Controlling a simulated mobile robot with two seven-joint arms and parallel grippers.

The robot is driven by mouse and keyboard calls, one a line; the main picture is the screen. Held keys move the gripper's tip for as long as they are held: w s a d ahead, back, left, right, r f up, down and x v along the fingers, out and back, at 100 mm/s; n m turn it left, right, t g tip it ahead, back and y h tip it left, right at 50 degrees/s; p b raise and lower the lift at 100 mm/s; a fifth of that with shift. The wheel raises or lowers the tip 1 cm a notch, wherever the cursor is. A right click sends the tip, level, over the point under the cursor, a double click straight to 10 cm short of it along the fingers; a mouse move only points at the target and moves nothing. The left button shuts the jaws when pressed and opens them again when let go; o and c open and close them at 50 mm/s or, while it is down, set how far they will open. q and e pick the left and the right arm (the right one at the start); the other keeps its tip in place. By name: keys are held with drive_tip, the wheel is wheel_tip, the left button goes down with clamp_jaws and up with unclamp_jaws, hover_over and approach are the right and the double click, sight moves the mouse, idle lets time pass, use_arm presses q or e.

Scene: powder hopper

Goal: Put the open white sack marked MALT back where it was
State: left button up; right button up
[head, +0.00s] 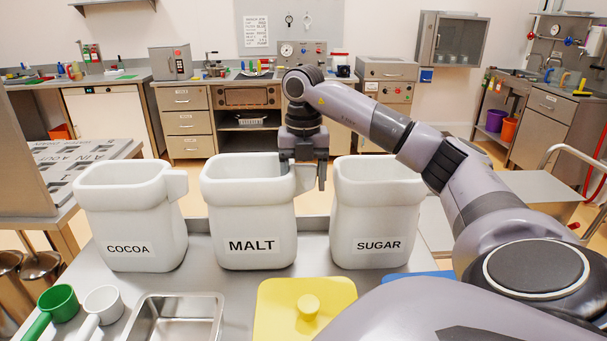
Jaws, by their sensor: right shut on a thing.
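The open white sack marked MALT (248,213) stands upright in the middle of a row of three white sacks. Its base appears at the level of the grey metal surface; I cannot tell whether it touches. My right gripper (308,178) points down at the sack's right side, near the rim, and is shut on the sack there. The gripped edge is partly hidden by the fingers. My left gripper is not in view.
The COCOA sack (130,222) stands close on the left and the SUGAR sack (377,215) close on the right. In front lie a yellow lid (280,310), a metal tray (170,300), a green scoop (58,302) and a white scoop (103,302).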

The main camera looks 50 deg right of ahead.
drive_tip(key=shift+f, duration=0.45)
drive_tip(key=o, duration=1.3)
drive_tip(key=shift+o, duration=0.2)
drive_tip(key=shift+r, duration=3.45)
